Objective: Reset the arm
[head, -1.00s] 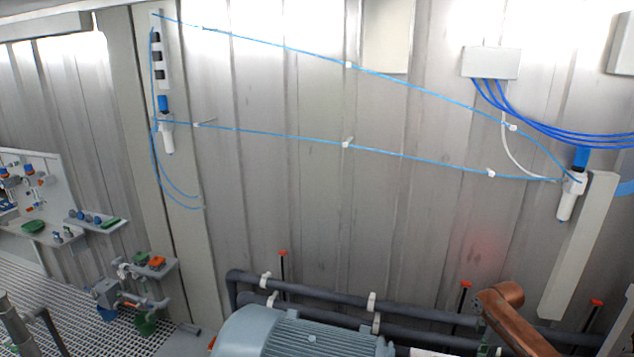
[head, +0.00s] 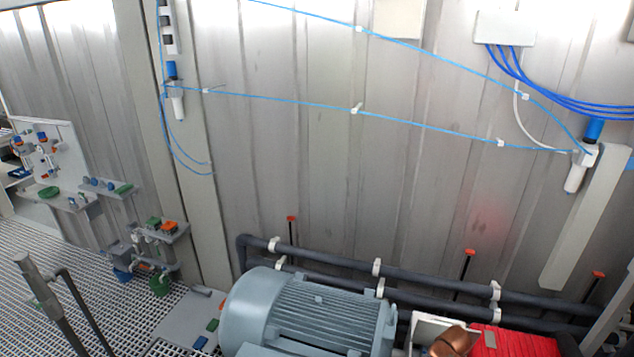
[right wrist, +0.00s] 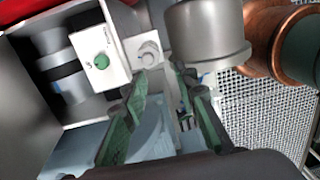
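My right gripper (right wrist: 162,78) shows in the right wrist view with its two dark green fingers spread apart. Nothing is held between them. The gap lies over a pale blue rounded surface, with a grey cylinder (right wrist: 207,35) just beyond the right finger. A white block with a green round button (right wrist: 100,60) and a white block with a grey knob (right wrist: 148,52) stand beyond the left finger. The right gripper itself is hidden in that view. My left gripper is in neither view.
A grey-blue motor (head: 310,310) stands at bottom centre before dark pipes (head: 340,268). A red ribbed object (head: 515,342) is at bottom right. Filter vessels (head: 178,105) and (head: 575,172) hang on the metal wall with blue tubing. Grating floor (head: 100,300) lies at left.

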